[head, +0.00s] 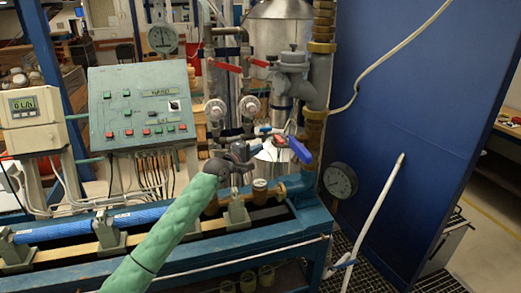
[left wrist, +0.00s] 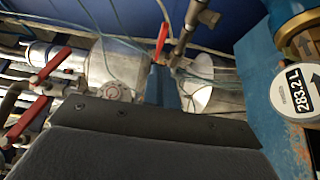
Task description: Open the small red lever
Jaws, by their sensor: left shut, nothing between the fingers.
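A small red lever (left wrist: 162,40) stands upright on a thin pipe valve at the top middle of the left wrist view. In the head view, a small red part (head: 289,127) shows just behind a blue lever (head: 299,150); it is partly hidden. My left gripper (head: 246,154) is at the end of the green arm, in front of the pipework and left of the blue lever. It is shut and empty, and appears apart from the red lever. Its dark body fills the bottom of the left wrist view. My right gripper is out of view.
Two larger red levers (head: 226,66) (head: 258,63) sit on the vertical pipes. A green control panel (head: 140,105) stands left, a pressure gauge (head: 340,180) right. A round meter (left wrist: 302,95) is close at right in the wrist view.

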